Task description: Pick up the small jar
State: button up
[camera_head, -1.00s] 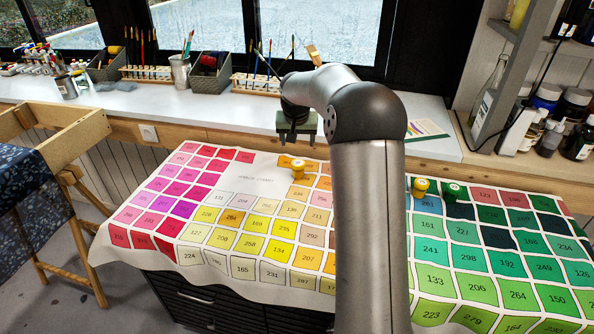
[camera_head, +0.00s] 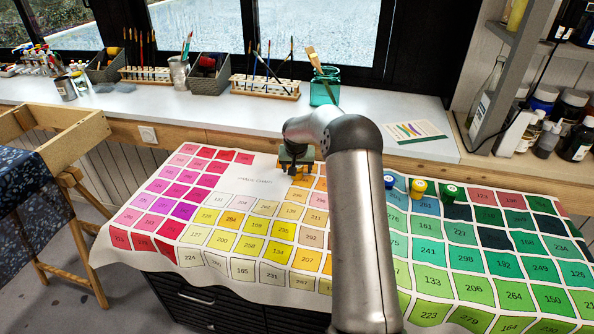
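My gripper (camera_head: 296,168) is low over the cloth colour chart (camera_head: 237,182), near its upper middle. It is where a small yellow-orange jar stood in the earlier view. That jar is now mostly or fully hidden behind my gripper, and I cannot tell whether the fingers touch it. Three other small jars stand on the chart to the right of my arm: a blue one (camera_head: 389,181), a yellow one (camera_head: 419,188) and a green one (camera_head: 449,193). My gripper is too small and dark here to show whether its fingers are apart.
A white sill (camera_head: 210,113) runs behind the chart. On it stand a brush rack (camera_head: 265,88), a teal glass jar with a brush (camera_head: 325,86) and a card (camera_head: 414,132). Bottles (camera_head: 578,138) fill the shelf at right. The chart around my gripper is clear.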

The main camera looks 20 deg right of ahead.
jog(key=shift+w+f, duration=0.1)
jog(key=shift+f, duration=0.15)
jog(key=c, duration=1.1)
